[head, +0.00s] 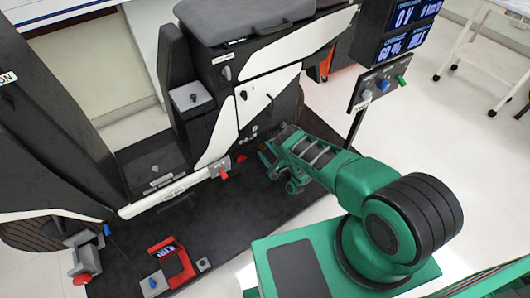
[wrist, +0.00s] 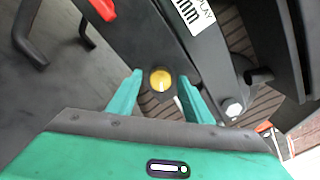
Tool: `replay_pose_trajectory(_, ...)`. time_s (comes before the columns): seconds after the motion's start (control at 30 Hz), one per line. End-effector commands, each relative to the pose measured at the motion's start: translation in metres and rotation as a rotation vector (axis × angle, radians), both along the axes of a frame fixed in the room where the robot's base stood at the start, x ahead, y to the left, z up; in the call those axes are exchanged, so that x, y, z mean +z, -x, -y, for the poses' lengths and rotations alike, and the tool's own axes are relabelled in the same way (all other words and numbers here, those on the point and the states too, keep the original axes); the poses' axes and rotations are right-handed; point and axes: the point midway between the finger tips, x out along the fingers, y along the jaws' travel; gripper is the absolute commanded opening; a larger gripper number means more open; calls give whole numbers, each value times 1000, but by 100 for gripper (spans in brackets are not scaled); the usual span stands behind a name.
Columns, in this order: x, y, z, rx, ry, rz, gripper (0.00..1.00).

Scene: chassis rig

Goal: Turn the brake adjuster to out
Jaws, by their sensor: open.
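In the wrist view a small round yellow knob (wrist: 160,80) with a pale pointer line sits on a dark bracket; it appears to be the brake adjuster. My gripper (wrist: 160,77) is open, with one green finger on each side of the knob. I cannot tell whether the fingers touch it. No "out" mark is readable. In the head view my gripper (head: 272,163) is low beside the black chassis rig (head: 225,130), near the dark floor mat. The knob cannot be made out there.
A white label (wrist: 190,12) reading "PLAY" and "mm", a bolt (wrist: 233,107) and a red part (wrist: 102,8) are close to the knob. In the head view a switch post (head: 378,82) stands right of the rig, and a red-framed box (head: 168,262) lies on the mat.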

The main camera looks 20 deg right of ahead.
Motion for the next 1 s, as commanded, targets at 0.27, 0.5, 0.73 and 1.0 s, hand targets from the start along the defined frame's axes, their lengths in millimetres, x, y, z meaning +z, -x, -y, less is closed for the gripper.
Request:
replay_pose_trajectory(0.27,0,-3,-1,-1,1,1,46)
replay_pose_trajectory(0.5,0,-3,-1,0,1,0,5)
replay_pose_trajectory(0.73,0,-3,-1,-1,9,2,5)
replay_pose_trajectory(1.0,-1,-2,-2,1,101,30,5)
